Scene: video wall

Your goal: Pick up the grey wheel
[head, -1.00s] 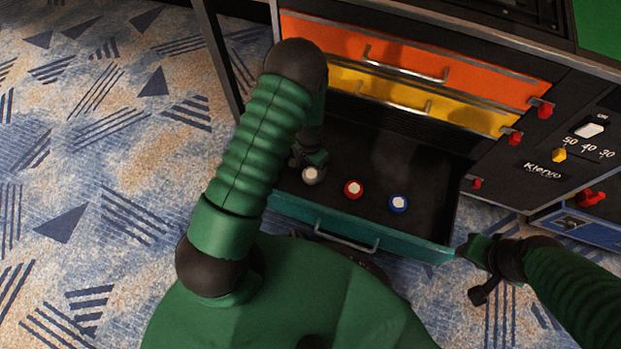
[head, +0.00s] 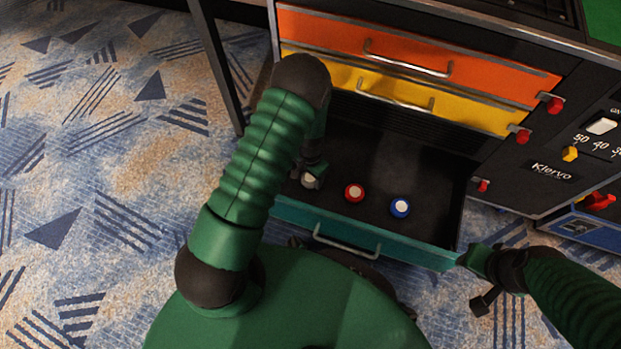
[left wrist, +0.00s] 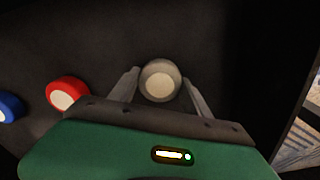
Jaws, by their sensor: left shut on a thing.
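The grey wheel (left wrist: 160,82) has a pale round centre. In the left wrist view it sits between the two fingers of my left gripper (left wrist: 163,88), which is shut on it. In the head view the grey wheel (head: 310,181) is at the left end of the open drawer, partly hidden by my left gripper (head: 314,174). I cannot tell whether it is clear of the drawer floor. My right gripper (head: 474,276) is at the drawer's front right corner; its fingers are too small and dark to read.
In the open teal-fronted drawer (head: 400,251) a red wheel (head: 354,192) and a blue wheel (head: 400,207) lie right of the grey one. Above are a shut yellow drawer (head: 460,112) and a shut orange drawer (head: 500,78). Patterned carpet (head: 90,170) lies open at left.

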